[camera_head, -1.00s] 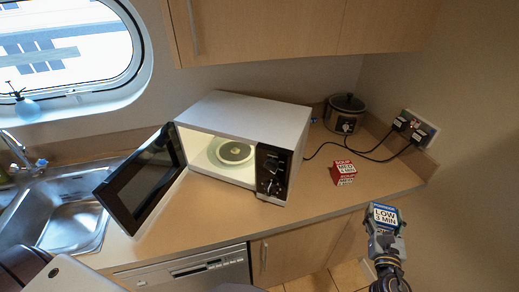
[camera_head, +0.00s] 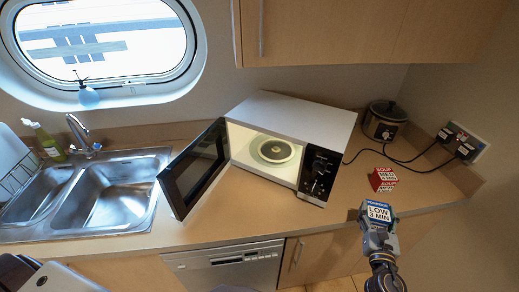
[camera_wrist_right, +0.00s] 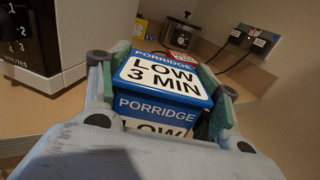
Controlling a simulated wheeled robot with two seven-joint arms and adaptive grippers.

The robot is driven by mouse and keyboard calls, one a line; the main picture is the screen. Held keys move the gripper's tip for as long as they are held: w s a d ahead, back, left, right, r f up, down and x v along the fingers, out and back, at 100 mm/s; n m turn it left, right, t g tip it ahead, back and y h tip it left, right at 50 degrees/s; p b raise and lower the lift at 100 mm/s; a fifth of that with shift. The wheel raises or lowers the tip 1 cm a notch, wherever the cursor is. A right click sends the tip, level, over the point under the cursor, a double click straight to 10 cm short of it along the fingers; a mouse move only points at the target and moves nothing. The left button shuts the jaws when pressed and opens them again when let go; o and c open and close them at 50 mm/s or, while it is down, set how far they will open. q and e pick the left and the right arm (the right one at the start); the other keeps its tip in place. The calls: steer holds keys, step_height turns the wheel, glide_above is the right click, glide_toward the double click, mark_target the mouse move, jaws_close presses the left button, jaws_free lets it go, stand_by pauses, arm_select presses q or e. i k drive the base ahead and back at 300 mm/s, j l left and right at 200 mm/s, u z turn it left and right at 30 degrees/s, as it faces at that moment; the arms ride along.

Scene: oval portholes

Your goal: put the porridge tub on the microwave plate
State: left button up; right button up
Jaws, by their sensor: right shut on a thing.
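The porridge tub (camera_head: 378,211) is blue and white, with a "LOW 3 MIN" label. My right gripper (camera_head: 378,228) is shut on it and holds it in front of the counter, right of the microwave. In the right wrist view, the tub (camera_wrist_right: 165,75) sits between the two fingers, its labelled lid facing the camera. The microwave (camera_head: 290,125) stands on the counter with its door (camera_head: 195,168) swung open to the left. The round microwave plate (camera_head: 275,151) shows inside, with nothing seen on it. My left gripper is not in view.
A red soup box (camera_head: 383,179) stands on the counter right of the microwave. A slow cooker (camera_head: 384,120) is behind it, with cables running to wall sockets (camera_head: 459,142). The sink (camera_head: 115,195) is left of the open door. Counter in front of the microwave is clear.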

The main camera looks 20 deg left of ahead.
mark_target(277, 148)
steer(key=k+j+u, duration=0.2)
steer(key=j+u, duration=0.2)
steer(key=i+j+z, duration=0.1)
steer(key=j, duration=0.2)
steer(key=i+j+z, duration=0.1)
steer(key=j, duration=0.2)
steer(key=i+j, duration=0.15)
steer(key=j, duration=0.15)
steer(key=z, duration=0.05)
